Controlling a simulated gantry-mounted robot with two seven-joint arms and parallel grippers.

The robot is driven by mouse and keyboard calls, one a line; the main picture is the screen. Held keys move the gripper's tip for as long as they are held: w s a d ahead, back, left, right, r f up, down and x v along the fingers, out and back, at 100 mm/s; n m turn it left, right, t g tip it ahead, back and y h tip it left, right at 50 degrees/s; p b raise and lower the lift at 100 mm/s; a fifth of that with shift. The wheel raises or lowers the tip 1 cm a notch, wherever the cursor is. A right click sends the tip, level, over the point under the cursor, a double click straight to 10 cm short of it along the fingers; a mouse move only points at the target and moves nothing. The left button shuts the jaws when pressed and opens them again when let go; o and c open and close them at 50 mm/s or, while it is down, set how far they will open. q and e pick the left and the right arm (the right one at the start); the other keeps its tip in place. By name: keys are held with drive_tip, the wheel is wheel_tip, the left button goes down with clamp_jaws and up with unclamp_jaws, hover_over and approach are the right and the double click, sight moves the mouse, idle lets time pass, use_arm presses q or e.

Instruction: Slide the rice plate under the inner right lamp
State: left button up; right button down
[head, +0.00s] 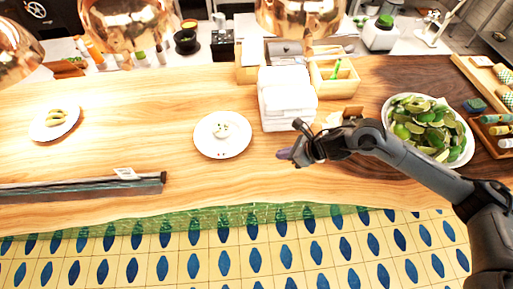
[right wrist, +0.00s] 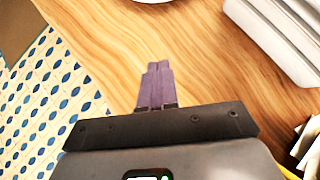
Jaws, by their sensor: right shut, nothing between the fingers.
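The rice plate (head: 208,146) is a round white plate with a small pale mound, green garnish and red dots. It lies on the wooden counter (head: 330,195) left of the middle in the head view. Only a sliver of a white rim (right wrist: 150,1) shows at the top of the right wrist view. Copper lamps hang along the top: one at the right (head: 300,14), one left of it (head: 128,22), and one at the left edge (head: 15,52). My right gripper (head: 283,155) is shut and empty, right of the plate and apart from it. Its purple fingertips (right wrist: 155,80) are together. My left gripper is out of view.
A stack of white trays or napkins (head: 287,97) stands behind my right gripper. A bowl of limes (head: 462,152) is at the right. Another plate (head: 40,132) and a dark rail (head: 80,187) are at the left. The counter between the rice plate and my gripper is clear.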

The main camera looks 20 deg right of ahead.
drive_tip(key=w+a+f, duration=0.1)
drive_tip(key=w, duration=0.1)
drive_tip(key=w+a+f, duration=0.1)
drive_tip(key=w+f, duration=0.1)
drive_tip(key=w+a+f+p, duration=0.1)
drive_tip(key=w+a+f, duration=0.1)
drive_tip(key=shift+w+f, duration=0.15)
drive_tip(key=shift+w, duration=0.2)
drive_tip(key=shift+w+a+t+p, duration=0.3)
drive_tip(key=shift+w+a+p, duration=0.2)
drive_tip(key=shift+w+a, duration=0.6)
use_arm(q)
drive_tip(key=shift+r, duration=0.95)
use_arm(e)
drive_tip(key=shift+w+a+f, duration=0.1)
drive_tip(key=shift+w+a, duration=0.1)
drive_tip(key=shift+w, duration=0.3)
